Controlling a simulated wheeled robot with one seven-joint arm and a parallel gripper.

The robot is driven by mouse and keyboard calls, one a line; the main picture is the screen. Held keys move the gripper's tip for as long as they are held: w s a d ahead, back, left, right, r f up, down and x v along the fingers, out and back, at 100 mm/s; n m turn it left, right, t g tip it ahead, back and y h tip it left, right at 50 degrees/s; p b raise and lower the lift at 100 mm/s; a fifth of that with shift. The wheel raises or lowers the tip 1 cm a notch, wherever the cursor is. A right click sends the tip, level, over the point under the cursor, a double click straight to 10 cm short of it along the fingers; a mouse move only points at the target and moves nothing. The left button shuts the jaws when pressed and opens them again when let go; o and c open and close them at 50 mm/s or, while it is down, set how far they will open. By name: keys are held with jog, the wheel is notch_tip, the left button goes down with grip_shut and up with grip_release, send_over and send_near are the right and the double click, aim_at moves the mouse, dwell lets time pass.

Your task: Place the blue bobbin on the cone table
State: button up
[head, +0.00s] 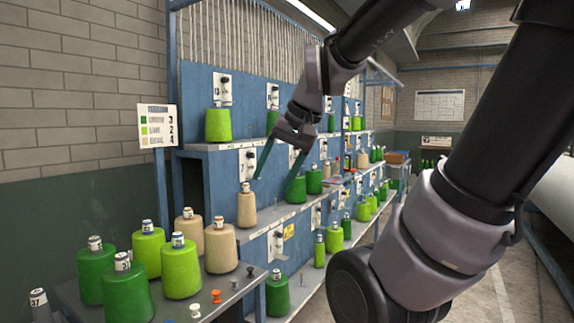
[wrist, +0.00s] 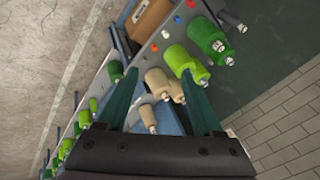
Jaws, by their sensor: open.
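The cone table (head: 180,297) is the grey surface at the lower left of the head view, and it also shows at the top of the wrist view (wrist: 150,52). Green, light green and beige cones stand on it. A small blue piece (wrist: 191,5), possibly the blue bobbin, shows near the table edge at the top of the wrist view; it is too small to be sure. My gripper (head: 274,178) is in front of the blue rack, above and to the right of the table. Its green fingers (wrist: 160,76) are apart with nothing held.
The blue rack (head: 197,105) has shelves with several cones and pegs. A red bobbin (head: 216,297) and a white one (head: 195,311) stand along the table's front edge. A brown box (wrist: 149,20) shows beside the table. The floor aisle (head: 500,285) at the right is clear.

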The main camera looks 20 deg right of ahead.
jog(key=shift+s+d+r+t+h, duration=0.5)
jog(key=shift+s+d+r+t, duration=0.45)
jog(key=shift+d+r+t, duration=0.1)
dwell(0.8)
